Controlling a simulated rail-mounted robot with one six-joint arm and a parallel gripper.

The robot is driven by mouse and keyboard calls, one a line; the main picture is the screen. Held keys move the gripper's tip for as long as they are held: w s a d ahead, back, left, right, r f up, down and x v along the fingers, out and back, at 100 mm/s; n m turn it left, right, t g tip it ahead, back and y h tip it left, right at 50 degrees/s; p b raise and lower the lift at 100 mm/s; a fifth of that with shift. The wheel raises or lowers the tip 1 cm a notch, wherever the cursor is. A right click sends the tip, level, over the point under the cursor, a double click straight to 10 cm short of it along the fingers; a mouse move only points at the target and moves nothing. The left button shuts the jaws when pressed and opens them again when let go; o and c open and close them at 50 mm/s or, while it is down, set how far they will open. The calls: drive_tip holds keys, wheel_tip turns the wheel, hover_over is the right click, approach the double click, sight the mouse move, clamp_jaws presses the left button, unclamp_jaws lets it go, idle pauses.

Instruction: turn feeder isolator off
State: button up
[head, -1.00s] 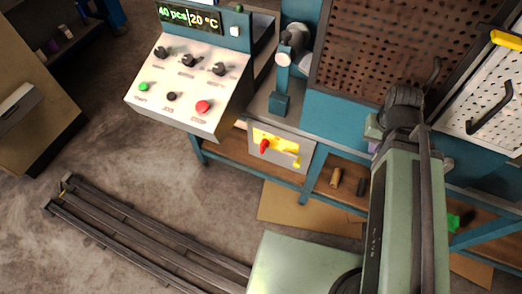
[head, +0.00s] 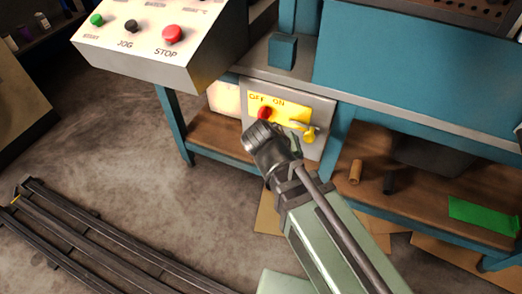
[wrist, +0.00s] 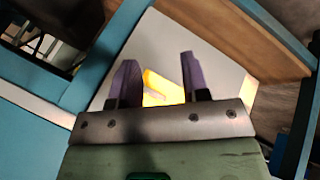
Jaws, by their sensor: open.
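The feeder isolator is a pale grey panel (head: 318,112) with a yellow plate (head: 284,108) marked OFF and ON, on the front of the blue bench. A red handle (head: 264,113) sits on the plate below the OFF lettering; its exact angle is hard to tell. My wrist covers the plate's lower part in the head view and hides my fingers. In the wrist view my gripper (wrist: 157,58) is open and empty, its dark purple fingers facing the panel. Yellow (wrist: 160,88) shows between them; the red handle does not show.
A sloped control console (head: 150,45) with green, black and red STOP buttons overhangs at upper left. The bench's blue leg (head: 174,125) and wooden lower shelf (head: 220,138) flank the panel. Small cylinders (head: 355,171) stand on the right shelf. Dark rails (head: 95,240) lie on the floor.

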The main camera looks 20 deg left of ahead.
drive_tip(key=a+f+m+t+b, duration=0.1)
drive_tip(key=a+f+t+b, duration=0.5)
drive_tip(key=a+f+b, duration=0.25)
drive_tip(key=m+t+y, duration=0.2)
drive_tip(key=m+t, duration=0.3)
drive_tip(key=t, duration=0.1)
approach(259, 119)
drive_tip(key=w, duration=0.3)
drive_tip(key=w+d, duration=0.1)
drive_tip(key=w, duration=0.7)
drive_tip(key=shift+w+d+f, duration=0.1)
drive_tip(key=shift+w+d, duration=0.05)
drive_tip(key=shift+w, duration=0.05)
drive_tip(key=shift+c, duration=0.3)
clamp_jaws()
